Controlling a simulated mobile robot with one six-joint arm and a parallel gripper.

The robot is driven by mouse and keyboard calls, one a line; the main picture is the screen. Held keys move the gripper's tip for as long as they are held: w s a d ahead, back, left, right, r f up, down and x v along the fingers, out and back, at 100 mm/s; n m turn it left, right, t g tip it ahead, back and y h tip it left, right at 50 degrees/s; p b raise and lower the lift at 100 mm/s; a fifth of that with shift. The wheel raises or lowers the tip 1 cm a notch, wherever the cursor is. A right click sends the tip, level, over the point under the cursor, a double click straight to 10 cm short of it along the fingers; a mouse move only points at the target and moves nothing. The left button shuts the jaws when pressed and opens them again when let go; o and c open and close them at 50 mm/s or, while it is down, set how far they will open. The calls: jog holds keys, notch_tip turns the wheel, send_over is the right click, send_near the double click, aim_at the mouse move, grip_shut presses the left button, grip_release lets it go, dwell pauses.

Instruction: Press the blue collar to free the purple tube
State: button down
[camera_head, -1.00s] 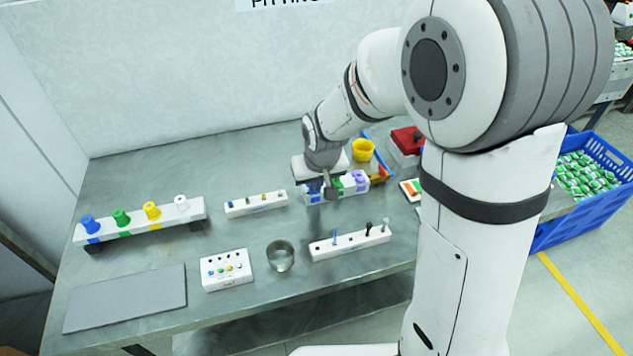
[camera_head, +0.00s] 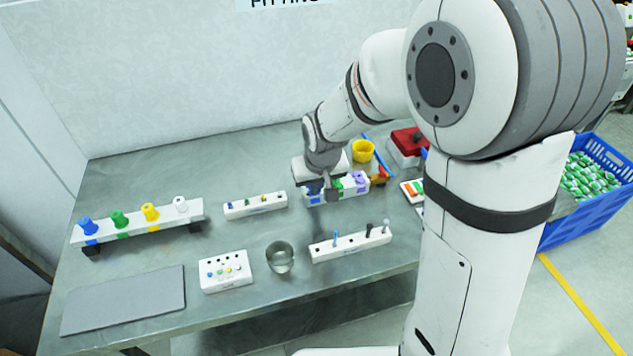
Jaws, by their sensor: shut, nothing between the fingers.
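A white block (camera_head: 345,192) with blue, green and purple fittings stands towards the back of the bench. The blue collar (camera_head: 313,189) is at its left end, partly hidden by my gripper. A purple piece (camera_head: 359,177) sits at the right end; I cannot tell whether it is the purple tube or another collar. My gripper (camera_head: 331,195) points down at the left part of the block, close beside the blue collar. It is shut with nothing held. Whether it touches the collar is too small to tell.
A rack with blue, green, yellow and white cones (camera_head: 140,232) stands left. A white peg strip (camera_head: 255,206), button box (camera_head: 226,272), metal cup (camera_head: 280,257) and pin block (camera_head: 350,246) stand nearer. A yellow cup (camera_head: 362,151) is behind the block. A grey mat (camera_head: 125,300) lies front left.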

jog(key=a+v, duration=0.1)
jog(key=v, duration=1.2)
jog(key=shift+w+d, duration=0.4)
jog(key=shift+d+r, duration=0.1)
jog(key=shift+r, duration=0.05)
jog(key=s+d+m, duration=0.3)
jog(key=s+d, duration=1)
jog(key=s, duration=0.3)
jog(key=shift+s+d+f+h, duration=0.15)
jog(key=shift+f+h, duration=0.2)
jog(key=shift+h, duration=0.05)
